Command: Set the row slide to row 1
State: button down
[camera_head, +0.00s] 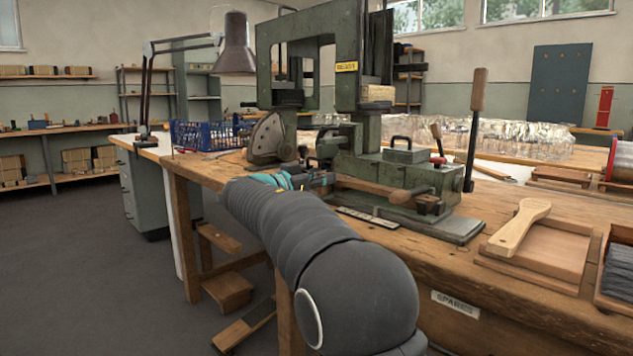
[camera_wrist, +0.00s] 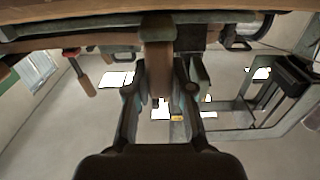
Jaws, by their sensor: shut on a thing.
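The green tufting machine (camera_head: 390,165) stands on the wooden bench. A wooden bar-like handle (camera_head: 372,188) lies low along its front, with its right end near a small clamp block (camera_head: 428,203). My gripper (camera_head: 322,181) is at the handle's left end, partly hidden by my arm. In the wrist view my gripper (camera_wrist: 160,98) has its fingers on both sides of a wooden piece (camera_wrist: 158,58) and is shut on it. I take this for the same handle. A pale marked strip (camera_head: 367,219) lies on the bench in front. The row marks are too small to read.
An upright wooden-handled lever (camera_head: 475,115) rises at the machine's right. A wooden brush paddle (camera_head: 518,226) lies on a tray (camera_head: 545,255) at the right. A blue crate (camera_head: 200,134) and a lamp (camera_head: 236,50) are at the left. Open floor (camera_head: 100,245) lies left of the bench.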

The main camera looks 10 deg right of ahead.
jog(key=c, duration=1)
grip_release()
jog(key=v, duration=1.2)
